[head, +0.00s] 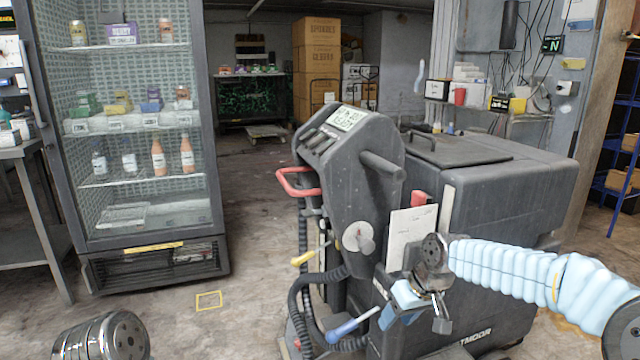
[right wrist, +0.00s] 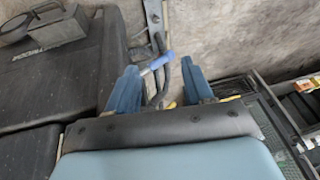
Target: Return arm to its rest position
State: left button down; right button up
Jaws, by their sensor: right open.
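My right arm comes in from the right in the head view. Its gripper (head: 400,309) hangs in front of the dark floor-cleaning machine (head: 448,146), pointing down. In the right wrist view the two blue fingers of the gripper (right wrist: 160,86) are apart with nothing held between them. A blue-handled part (right wrist: 157,63) and dark hoses show beyond the fingers. The same blue handle (head: 352,327) is low on the machine in the head view, left of the gripper. My left gripper is not in view.
A glass-door fridge (head: 215,150) with bottles and boxes stands at the left. A metal table (head: 22,150) is at the far left edge. Stacked cartons (head: 316,60) stand at the back. Concrete floor (head: 250,290) is open between fridge and machine, with a yellow floor mark (head: 208,300).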

jog(key=s+a+f+m+g+y, duration=0.1)
jog(key=s+a+f, duration=0.1)
jog(key=f, duration=0.6)
jog(key=s+a+f, duration=0.2)
jog(key=f, duration=0.5)
jog(key=s+a+f+m+g, duration=0.1)
jog(key=s+f+m, duration=0.3)
jog(key=s+f, duration=1.6)
jog(key=shift+s+a+f+m, duration=0.15)
jog(key=shift+s+a+m, duration=0.3)
jog(key=shift+s, duration=0.6)
